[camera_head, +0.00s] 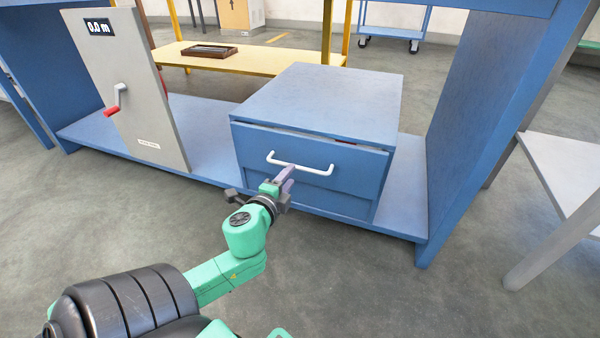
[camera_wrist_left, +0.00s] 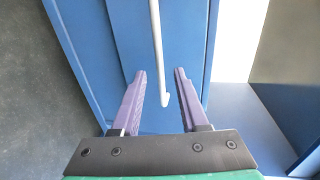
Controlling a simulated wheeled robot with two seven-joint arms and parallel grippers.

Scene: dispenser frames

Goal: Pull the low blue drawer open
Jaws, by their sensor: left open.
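The low blue drawer (camera_head: 340,159) sits in a blue cabinet on the low shelf, with a white bar handle (camera_head: 302,168) on its front. A thin dark gap with a reddish edge shows along the drawer's top. My left gripper (camera_head: 288,172) is at the handle's left part, its purple fingers pointing at the drawer front. In the left wrist view its two fingers (camera_wrist_left: 159,73) stand apart, one on each side of the handle (camera_wrist_left: 157,50), near the handle's bent end. I cannot tell whether either finger touches it. My right gripper is not in view.
A grey panel (camera_head: 130,80) with a red-and-white crank (camera_head: 117,100) stands on the blue shelf (camera_head: 195,115) to the left. The blue bench leg (camera_head: 480,110) is at right, with a pale table (camera_head: 565,165) beside it. Floor in front is clear.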

